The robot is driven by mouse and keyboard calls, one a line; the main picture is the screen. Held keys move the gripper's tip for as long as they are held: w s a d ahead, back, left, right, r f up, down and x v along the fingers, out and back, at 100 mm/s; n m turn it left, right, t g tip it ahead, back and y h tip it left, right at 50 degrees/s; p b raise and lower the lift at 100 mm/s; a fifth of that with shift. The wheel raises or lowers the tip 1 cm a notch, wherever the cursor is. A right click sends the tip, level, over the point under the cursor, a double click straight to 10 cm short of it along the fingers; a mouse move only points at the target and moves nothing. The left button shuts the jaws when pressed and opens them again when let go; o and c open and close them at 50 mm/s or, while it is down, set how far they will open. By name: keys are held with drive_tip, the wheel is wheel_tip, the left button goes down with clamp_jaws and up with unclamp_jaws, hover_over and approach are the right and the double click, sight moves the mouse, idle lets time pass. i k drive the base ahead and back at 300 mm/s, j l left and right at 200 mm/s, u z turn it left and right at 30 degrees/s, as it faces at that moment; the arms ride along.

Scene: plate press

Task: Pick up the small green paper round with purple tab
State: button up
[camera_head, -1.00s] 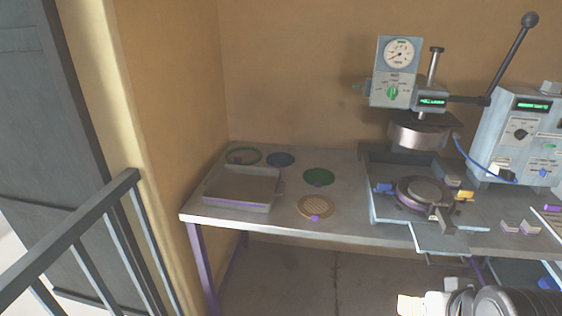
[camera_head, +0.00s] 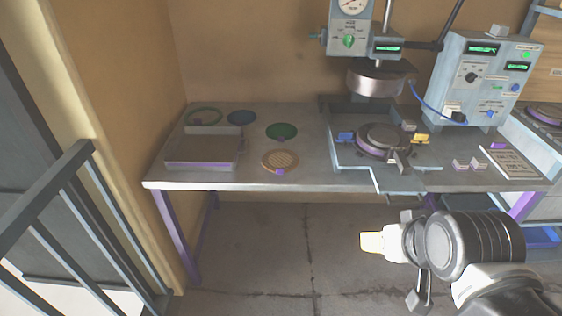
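The small green paper round (camera_head: 281,131) lies flat on the grey bench, left of the press, with a small purple tab at its front edge. My gripper (camera_head: 412,256) is at the lower right, in front of the bench and well apart from the round. Its fingers are small and partly hidden by my arm, so I cannot tell whether it is open or shut. I see nothing held in it.
A woven tan disc (camera_head: 280,161) with a purple tab lies just in front of the round. A blue disc (camera_head: 242,118), a green ring (camera_head: 203,117) and a shallow tray (camera_head: 204,165) are to its left. The press (camera_head: 378,80) stands to its right. A railing (camera_head: 50,190) is at left.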

sight(281, 132)
drive_tip(key=i+j, duration=0.5)
drive_tip(key=i, duration=0.2)
drive_tip(key=i+j, duration=0.55)
drive_tip(key=i, duration=0.15)
